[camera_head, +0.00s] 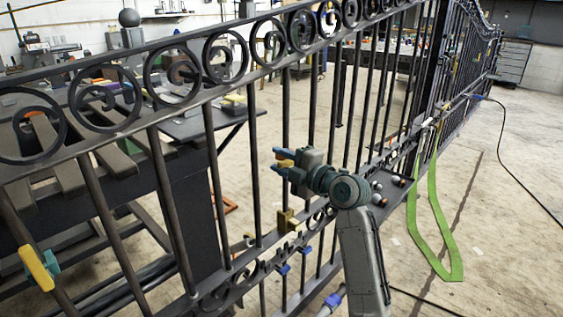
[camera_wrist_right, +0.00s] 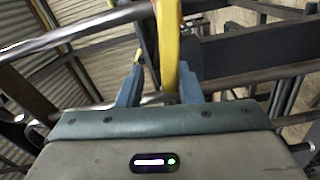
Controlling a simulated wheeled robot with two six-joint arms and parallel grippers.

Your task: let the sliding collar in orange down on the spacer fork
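In the head view the orange-yellow sliding collar (camera_head: 285,163) sits between the blue fingers of my right gripper (camera_head: 279,162), at an upright bar of the dark gate. In the right wrist view, the yellow and orange piece (camera_wrist_right: 167,50) stands between the two fingers of this gripper (camera_wrist_right: 160,72). It looks near the right finger, with a narrow gap at the left one; I cannot tell whether the fingers grip it. A brass-yellow block (camera_head: 287,221), perhaps the spacer fork, is on the gate below the gripper. My left gripper is not in view.
The dark gate (camera_head: 180,215) runs across the head view, with scrolls along its top and lower rails. A yellow and teal piece (camera_head: 40,268) is on a bar at the left. A green strap (camera_head: 435,215) hangs at the right. Open concrete floor lies beyond.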

